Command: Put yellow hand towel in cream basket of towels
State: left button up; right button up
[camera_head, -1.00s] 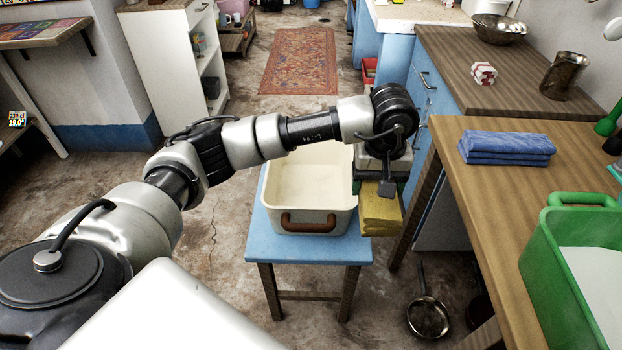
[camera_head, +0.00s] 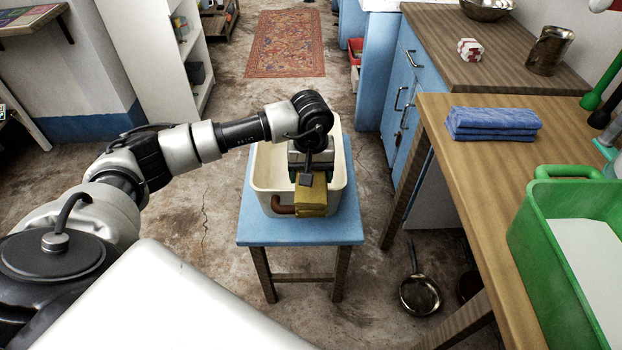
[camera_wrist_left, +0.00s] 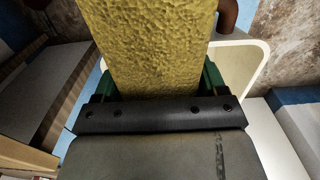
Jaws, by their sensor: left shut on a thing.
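My left gripper (camera_head: 308,180) is shut on the folded yellow hand towel (camera_head: 312,197). It holds the towel over the near right part of the cream basket (camera_head: 262,186), partly in front of the near wall and its brown handle (camera_head: 282,208). I cannot tell how far the towel is above the rim. In the left wrist view the towel (camera_wrist_left: 150,45) fills the space between the fingers, with the basket rim (camera_wrist_left: 258,62) to its right. The inside of the basket is largely hidden by my gripper. My right gripper is not in view.
The basket stands on a small blue stool (camera_head: 255,230). At right, a wooden table (camera_head: 480,170) holds a folded blue towel (camera_head: 492,124) and a green bin (camera_head: 535,235). A pan (camera_head: 420,293) lies on the floor. The floor left of the stool is clear.

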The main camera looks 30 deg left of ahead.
pick_arm(q)
jog(key=shift+f, duration=1.2)
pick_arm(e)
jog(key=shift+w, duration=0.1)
pick_arm(q)
jog(key=shift+f, duration=0.1)
jog(key=o, duration=0.9)
jog(key=shift+c, duration=0.2)
jog(key=shift+o, duration=0.8)
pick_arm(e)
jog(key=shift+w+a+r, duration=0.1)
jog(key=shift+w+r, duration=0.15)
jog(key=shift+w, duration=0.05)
